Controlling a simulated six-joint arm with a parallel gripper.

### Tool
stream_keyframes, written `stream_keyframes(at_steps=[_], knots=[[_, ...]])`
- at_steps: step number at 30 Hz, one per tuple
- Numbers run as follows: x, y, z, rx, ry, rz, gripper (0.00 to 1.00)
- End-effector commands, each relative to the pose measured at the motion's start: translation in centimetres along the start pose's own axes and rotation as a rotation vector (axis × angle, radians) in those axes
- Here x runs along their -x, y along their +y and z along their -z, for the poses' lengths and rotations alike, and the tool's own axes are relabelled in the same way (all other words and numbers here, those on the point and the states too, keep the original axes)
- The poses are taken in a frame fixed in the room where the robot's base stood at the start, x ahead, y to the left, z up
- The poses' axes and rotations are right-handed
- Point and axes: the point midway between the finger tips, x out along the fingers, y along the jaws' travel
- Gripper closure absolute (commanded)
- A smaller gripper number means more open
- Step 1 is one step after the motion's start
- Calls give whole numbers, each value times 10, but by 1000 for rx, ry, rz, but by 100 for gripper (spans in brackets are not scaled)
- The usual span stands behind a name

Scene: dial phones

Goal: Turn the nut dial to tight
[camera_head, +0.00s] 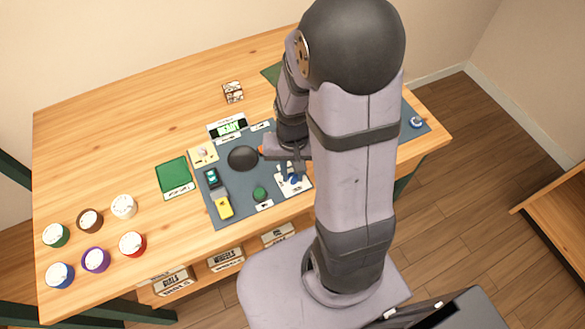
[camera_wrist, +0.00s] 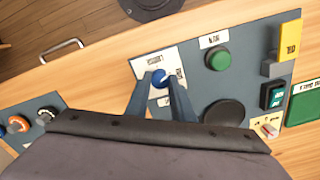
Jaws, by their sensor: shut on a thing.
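The dial is a small blue knob (camera_wrist: 158,75) on a white plate (camera_wrist: 137,66) with small labels, which I cannot read clearly. In the head view the blue knob (camera_head: 293,180) shows beside my arm at the right end of the grey panel. My gripper (camera_wrist: 161,80) is over the plate, with one finger on each side of the knob, shut on it. The pointer and the knob's turn angle are not clear. In the head view my arm hides part of the panel and the finger contact.
The grey panel (camera_head: 226,180) also bears a green button (camera_head: 260,193), a black dome (camera_head: 243,157), a yellow block (camera_head: 224,207) and a lit display (camera_head: 229,128). Several lidded jars stand at the left. Another panel (camera_wrist: 15,141) with knobs lies at the wrist view's left.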

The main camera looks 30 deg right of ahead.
Motion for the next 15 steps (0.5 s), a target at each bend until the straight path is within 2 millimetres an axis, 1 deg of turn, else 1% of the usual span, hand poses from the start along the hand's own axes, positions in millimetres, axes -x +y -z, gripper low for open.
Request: stream_keyframes(at_steps=[1, 6, 15], knots=[[3, 0, 0, -41, 1, 0, 100], [2, 0, 1, -182, 2, 1, 100], [1, 1, 1, -350, 3, 1, 100]])
